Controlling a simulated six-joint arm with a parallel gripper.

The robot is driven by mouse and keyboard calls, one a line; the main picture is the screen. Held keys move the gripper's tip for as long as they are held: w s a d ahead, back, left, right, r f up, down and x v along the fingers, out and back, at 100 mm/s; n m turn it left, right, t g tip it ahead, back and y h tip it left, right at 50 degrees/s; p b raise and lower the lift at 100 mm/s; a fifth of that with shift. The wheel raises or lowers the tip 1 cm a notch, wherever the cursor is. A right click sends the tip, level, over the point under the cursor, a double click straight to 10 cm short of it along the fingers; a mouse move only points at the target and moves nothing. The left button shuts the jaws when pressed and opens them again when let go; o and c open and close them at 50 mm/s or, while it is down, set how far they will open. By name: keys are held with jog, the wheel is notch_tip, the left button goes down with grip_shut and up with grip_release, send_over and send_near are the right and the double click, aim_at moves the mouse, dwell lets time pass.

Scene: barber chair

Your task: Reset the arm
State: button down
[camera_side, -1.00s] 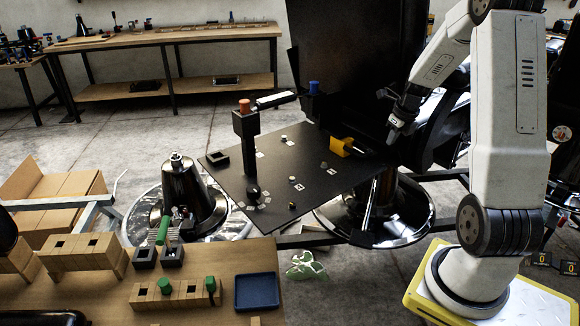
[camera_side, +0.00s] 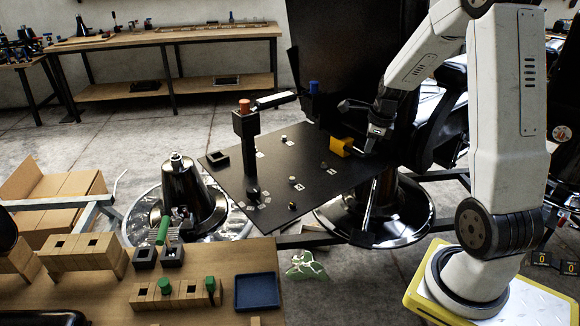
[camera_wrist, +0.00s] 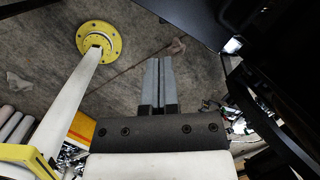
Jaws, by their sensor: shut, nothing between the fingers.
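My gripper (camera_side: 370,148) is at the right side of the dark tilted panel, close beside a yellow block (camera_side: 340,146). From this angle I cannot tell whether it touches anything. In the wrist view my gripper (camera_wrist: 158,60) has its two grey fingers side by side, shut and empty, with bare concrete floor behind them. The dark panel (camera_side: 320,190) carries a black post with an orange top (camera_side: 245,107), a blue-topped piece (camera_side: 313,88) and several small knobs.
A wooden table (camera_side: 110,300) at the front left holds wooden blocks, green pieces and a blue tray (camera_side: 256,292). A barber chair base (camera_side: 375,222) stands beneath the panel. The large dark chair back (camera_side: 350,60) rises behind it. A long workbench (camera_side: 170,38) stands against the back wall.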

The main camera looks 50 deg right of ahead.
jog(key=s+a+n, duration=0.2)
jog(key=a+n, duration=1.2)
jog(key=n, duration=0.1)
jog(key=s+a+f+n, duration=0.1)
jog(key=s+a+n, duration=0.1)
jog(key=a+n, duration=1.1)
jog(key=n, duration=0.3)
jog(key=shift+a+y, duration=0.3)
jog(key=shift+a, duration=0.05)
